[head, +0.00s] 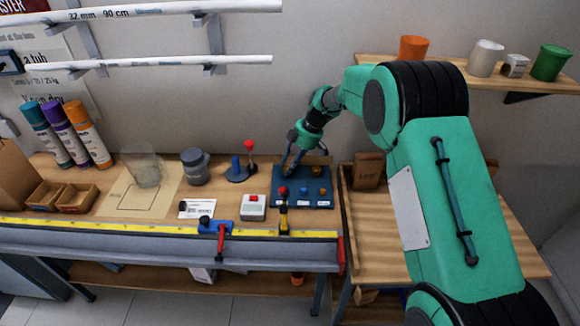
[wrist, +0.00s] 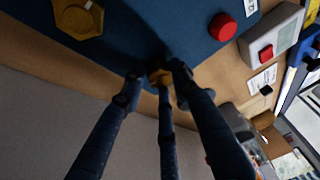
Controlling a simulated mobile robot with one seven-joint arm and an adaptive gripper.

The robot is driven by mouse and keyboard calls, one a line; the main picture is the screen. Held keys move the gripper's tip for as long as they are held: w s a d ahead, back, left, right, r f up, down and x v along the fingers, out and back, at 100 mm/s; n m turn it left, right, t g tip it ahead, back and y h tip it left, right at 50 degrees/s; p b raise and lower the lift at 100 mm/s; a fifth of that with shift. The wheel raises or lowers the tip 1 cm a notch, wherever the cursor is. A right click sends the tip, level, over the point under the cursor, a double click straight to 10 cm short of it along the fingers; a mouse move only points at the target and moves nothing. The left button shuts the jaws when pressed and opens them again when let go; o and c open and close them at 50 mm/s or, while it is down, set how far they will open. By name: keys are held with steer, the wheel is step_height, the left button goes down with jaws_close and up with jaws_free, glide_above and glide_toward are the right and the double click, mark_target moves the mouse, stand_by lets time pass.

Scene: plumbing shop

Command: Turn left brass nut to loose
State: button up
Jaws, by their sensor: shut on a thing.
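The left brass nut (wrist: 159,76) sits on the blue panel (wrist: 150,40) at the end of my gripper (wrist: 157,80). The fingers are closed around it and hide most of it; only a small part shows between the tips. In the head view my gripper (head: 288,170) reaches down to the left rear of the blue panel (head: 312,201), and the left nut is hidden there. A second, hexagonal brass nut (wrist: 78,18) is apart from the fingers in the wrist view.
A red knob (head: 283,190), a blue knob (head: 304,190) and a yellow knob (head: 323,190) line the panel's front. A lever with a red ball (head: 249,144) and a grey box with a red button (head: 253,207) stand left of the panel.

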steer(key=n, duration=0.2)
steer(key=n+g, duration=0.1)
steer(key=n, duration=0.1)
steer(key=shift+w+a+g+p, duration=0.1)
steer(key=shift+a+g+p, duration=0.1)
steer(key=shift+g+p, duration=0.15)
steer(key=shift+n+h, duration=0.3)
steer(key=shift+n, duration=0.4)
steer(key=shift+f+g, duration=0.1)
steer(key=shift+g, duration=0.15)
steer(key=o, duration=0.8)
steer(key=shift+d, duration=0.1)
